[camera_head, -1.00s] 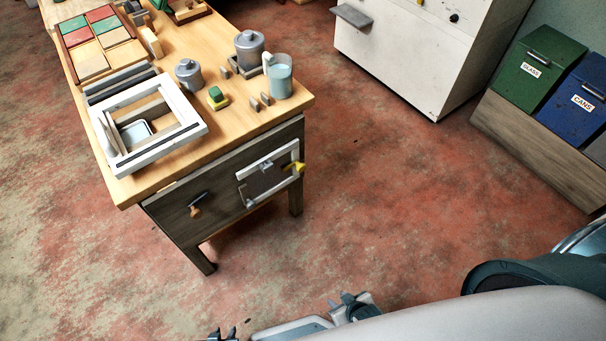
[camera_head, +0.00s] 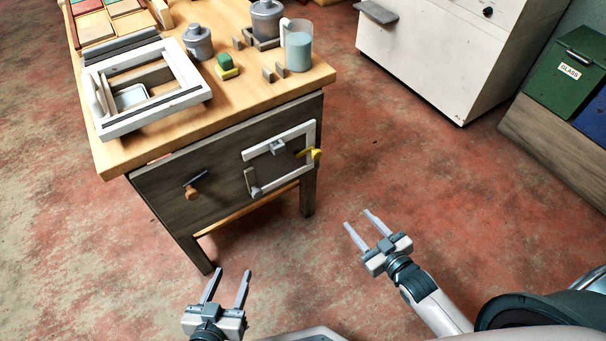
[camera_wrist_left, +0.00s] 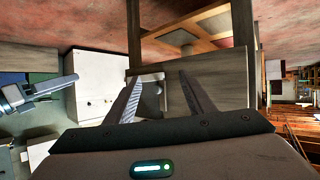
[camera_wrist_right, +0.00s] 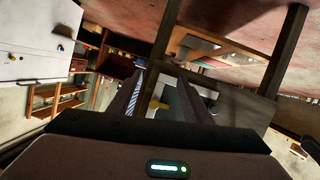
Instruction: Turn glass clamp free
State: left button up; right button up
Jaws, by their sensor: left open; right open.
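A white-edged frame (camera_head: 281,133) with a dark pane is mounted on the front panel of the wooden bench. A yellow clamp (camera_head: 310,154) sits on its right edge, a grey clamp (camera_head: 278,147) at its top and a grey upright clamp (camera_head: 252,182) at its lower left. My left gripper (camera_head: 229,275) is open and empty, low in front of the bench. My right gripper (camera_head: 358,219) is open and empty, to the right of and below the frame. The frame shows partly between the fingers in the right wrist view (camera_wrist_right: 199,101); a bit of yellow (camera_wrist_right: 160,103) shows there.
A dark handle with an orange knob (camera_head: 192,190) sticks out left of the frame. The bench top (camera_head: 235,97) holds a window frame (camera_head: 150,122), grey canisters (camera_head: 198,42) and a jug (camera_head: 299,50). A white cabinet (camera_head: 440,50) stands behind. The floor between is clear.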

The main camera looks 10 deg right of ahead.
pick_arm(q)
notch_tip(320, 180, up, 11)
jog(key=s+d+t+h+b, duration=0.1)
jog(key=t+b, duration=0.2)
jog(key=b, duration=0.1)
jog(key=shift+d, duration=0.2)
pick_arm(e)
notch_tip(320, 180, up, 9)
jog(key=w+a+n+t+y, duration=0.1)
jog(key=n+t+y, duration=0.1)
jog(key=t+y, duration=0.1)
jog(key=shift+w, duration=0.25)
jog(key=shift+w+a, duration=0.15)
jog(key=b, duration=0.3)
send_near(318, 156)
jog(key=x, duration=0.6)
jog(key=shift+w+a+r, duration=0.1)
pick_arm(q)
notch_tip(318, 156, up, 8)
jog(key=s+d+t+h, duration=0.1)
jog(key=t+h, duration=0.1)
jog(key=t, duration=0.2)
jog(key=shift+s+t, duration=0.2)
jog(key=shift+t, duration=0.2)
pick_arm(e)
jog(key=shift+x, duration=0.9)
pick_arm(q)
jog(key=shift+d, duration=0.1)
pick_arm(e)
jog(key=shift+c, duration=0.2)
